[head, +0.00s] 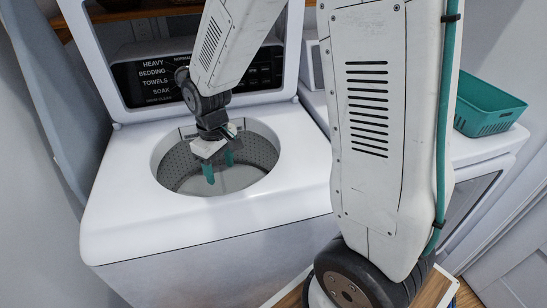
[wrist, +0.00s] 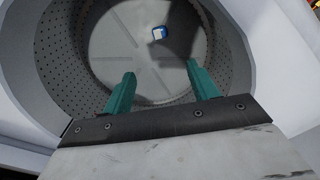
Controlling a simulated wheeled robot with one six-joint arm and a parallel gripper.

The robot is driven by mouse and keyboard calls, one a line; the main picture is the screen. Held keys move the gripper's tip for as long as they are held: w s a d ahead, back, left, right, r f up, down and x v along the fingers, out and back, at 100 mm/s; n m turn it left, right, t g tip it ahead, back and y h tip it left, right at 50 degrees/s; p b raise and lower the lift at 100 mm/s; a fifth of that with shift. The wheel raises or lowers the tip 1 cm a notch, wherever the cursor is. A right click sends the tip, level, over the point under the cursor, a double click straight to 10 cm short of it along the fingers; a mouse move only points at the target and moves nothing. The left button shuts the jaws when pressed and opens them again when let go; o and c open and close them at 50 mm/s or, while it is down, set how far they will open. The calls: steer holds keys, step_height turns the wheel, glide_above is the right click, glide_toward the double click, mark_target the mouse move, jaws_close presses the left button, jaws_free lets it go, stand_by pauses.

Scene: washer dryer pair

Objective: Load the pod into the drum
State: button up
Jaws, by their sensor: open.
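The pod (wrist: 159,32) is a small white and blue piece lying on the drum floor in the wrist view. In the head view I cannot make it out. The drum (head: 240,180) is a round grey tub with perforated walls, and its top is open; it also shows in the wrist view (wrist: 110,45). My gripper (head: 219,168) points down into the drum opening, with its teal fingers inside the rim. In the wrist view the fingers of my gripper (wrist: 160,88) are spread apart with nothing between them, and the pod lies beyond them.
The white washer (head: 120,215) surrounds the drum, with its lid raised behind and a dark control panel (head: 150,80) visible. A teal basket (head: 488,108) stands on the white dryer (head: 470,150) at the right. A grey-blue board (head: 55,90) stands at the left.

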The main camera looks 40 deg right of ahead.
steer(key=s+d+r+m, duration=0.1)
steer(key=s+r+m, duration=0.1)
steer(key=s+r, duration=0.6)
steer(key=s+d+r+m+t, duration=0.1)
steer(key=s+d+r+m, duration=0.1)
steer(key=s+r, duration=0.7)
steer(key=s, duration=0.6)
steer(key=shift+r, duration=0.2)
